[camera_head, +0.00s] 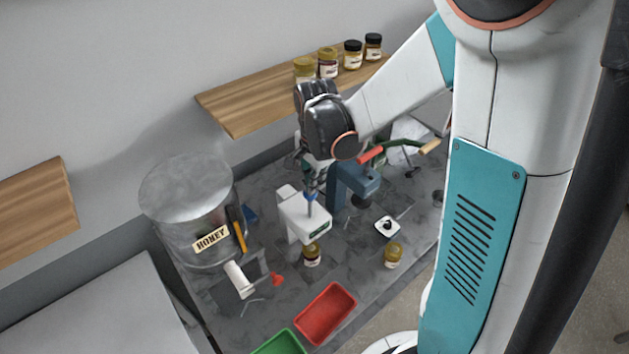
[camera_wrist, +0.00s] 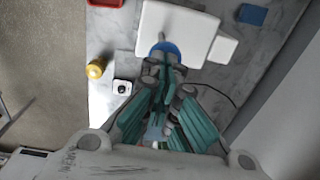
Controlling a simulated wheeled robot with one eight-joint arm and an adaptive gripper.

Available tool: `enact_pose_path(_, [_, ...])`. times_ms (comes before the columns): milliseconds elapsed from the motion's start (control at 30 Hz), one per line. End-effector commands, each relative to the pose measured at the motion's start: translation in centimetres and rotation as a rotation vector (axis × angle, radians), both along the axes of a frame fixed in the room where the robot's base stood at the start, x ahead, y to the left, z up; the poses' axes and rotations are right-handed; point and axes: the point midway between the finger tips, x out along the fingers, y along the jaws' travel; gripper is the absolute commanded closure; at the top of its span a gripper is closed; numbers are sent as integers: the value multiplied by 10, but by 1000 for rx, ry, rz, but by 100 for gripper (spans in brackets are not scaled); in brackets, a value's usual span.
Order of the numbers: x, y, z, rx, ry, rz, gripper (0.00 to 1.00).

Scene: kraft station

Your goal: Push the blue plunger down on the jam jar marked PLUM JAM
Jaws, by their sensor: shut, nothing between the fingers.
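A white press (camera_head: 304,217) stands on the grey worktop, with the blue plunger (camera_head: 310,197) on its top. The wrist view shows the white press (camera_wrist: 203,33) and the plunger's blue disc (camera_wrist: 172,47), partly covered by my fingers. My gripper (camera_head: 310,186) is shut and empty, pointing down just above the plunger; I cannot tell whether it touches. In the wrist view the fingertips (camera_wrist: 165,62) overlap the disc's near edge. A gold-lidded jar (camera_head: 312,256) stands at the press's front foot. Its label is too small to read.
A blue press (camera_head: 355,183) with a red-handled lever stands close behind. A honey drum (camera_head: 190,205) is left; red (camera_head: 325,313) and green (camera_head: 279,343) bins are in front.

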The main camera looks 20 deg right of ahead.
Motion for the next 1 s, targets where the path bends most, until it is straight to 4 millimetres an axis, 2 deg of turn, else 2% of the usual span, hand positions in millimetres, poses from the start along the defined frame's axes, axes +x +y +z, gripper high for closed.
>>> enact_pose_path(267, [0,0,-9,0,0,0,100])
enact_pose_path(733, [0,0,-70,0,0,0,100])
enact_pose_path(900, [-2,0,-82,-1,3,0,100])
enact_pose_path(1000, [-2,0,-82,-1,6,0,100])
